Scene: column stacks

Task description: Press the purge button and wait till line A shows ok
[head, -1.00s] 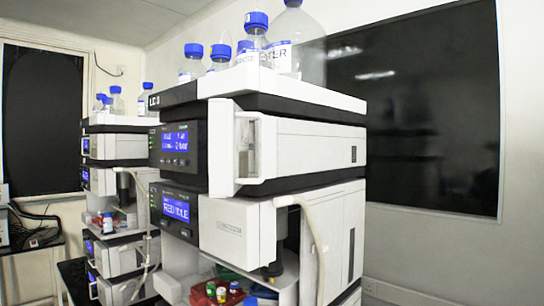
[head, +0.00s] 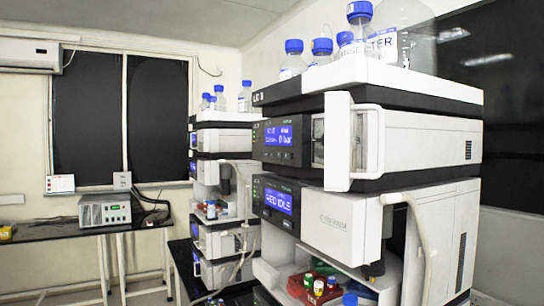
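A near column stack (head: 430,130) of white and black instrument modules stands at the right in the head view. Its upper module has a lit blue display (head: 279,134) with a row of small buttons (head: 279,155) below it. The display text is small and blurred, apart from what looks like "0 bar". The module below has another blue display (head: 278,201) that ends in "IDLE". I cannot make out which button is purge or any status for line A. Neither of my grippers is in view.
Blue-capped bottles (head: 293,62) stand on top of the near stack. A red tray (head: 304,288) with small vials sits low in it. A second stack (head: 222,140) stands behind. A black bench (head: 60,228) with a grey box instrument (head: 105,209) is at the left.

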